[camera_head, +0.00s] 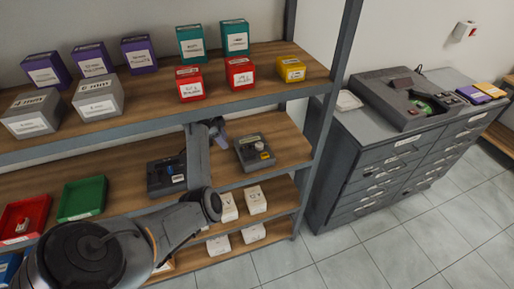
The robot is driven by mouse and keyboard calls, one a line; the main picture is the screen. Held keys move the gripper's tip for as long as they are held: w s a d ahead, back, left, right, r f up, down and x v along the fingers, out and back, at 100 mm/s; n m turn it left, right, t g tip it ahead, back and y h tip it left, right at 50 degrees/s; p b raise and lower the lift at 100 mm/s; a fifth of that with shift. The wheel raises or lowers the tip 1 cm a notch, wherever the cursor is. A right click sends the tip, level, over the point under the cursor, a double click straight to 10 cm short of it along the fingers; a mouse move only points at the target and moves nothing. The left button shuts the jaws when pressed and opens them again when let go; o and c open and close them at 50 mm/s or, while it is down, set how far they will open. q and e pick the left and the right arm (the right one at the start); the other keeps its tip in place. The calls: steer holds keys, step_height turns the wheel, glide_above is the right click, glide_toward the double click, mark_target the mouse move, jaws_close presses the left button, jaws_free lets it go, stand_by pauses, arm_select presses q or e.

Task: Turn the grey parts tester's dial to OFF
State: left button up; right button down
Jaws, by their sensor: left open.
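A grey box-shaped device (255,153), which looks like the parts tester, sits on the middle wooden shelf near its right end. Its top carries a round knob and a small yellow part. The knob's pointer and any OFF marking are too small to read. My left gripper (220,134) is open and empty, just left of and behind the grey device, apart from it. My left forearm rises in front of the shelf, between the grey device and a darker device (165,180), which it partly hides. My right gripper is out of view.
Purple, teal, red, yellow and grey boxes stand on the upper shelf (258,84), above my gripper. Red (24,221) and green (82,199) trays lie left; white boxes sit below. A drawer cabinet (392,165) bears a larger grey machine (391,101). The tiled floor in front is clear.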

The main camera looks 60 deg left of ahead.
arm_select(q)
steer(key=p, duration=0.1)
glide_above(258, 145)
steer(key=s+a, duration=0.2)
steer(key=s, duration=0.1)
steer(key=shift+w+d+r, duration=0.15)
steer(key=shift+d, duration=0.1)
steer(key=x, duration=0.4)
steer(key=shift+w+d, duration=0.2)
steer(key=shift+w, duration=0.1)
steer(key=shift+w+f, duration=0.25)
steer(key=shift+f, duration=0.3)
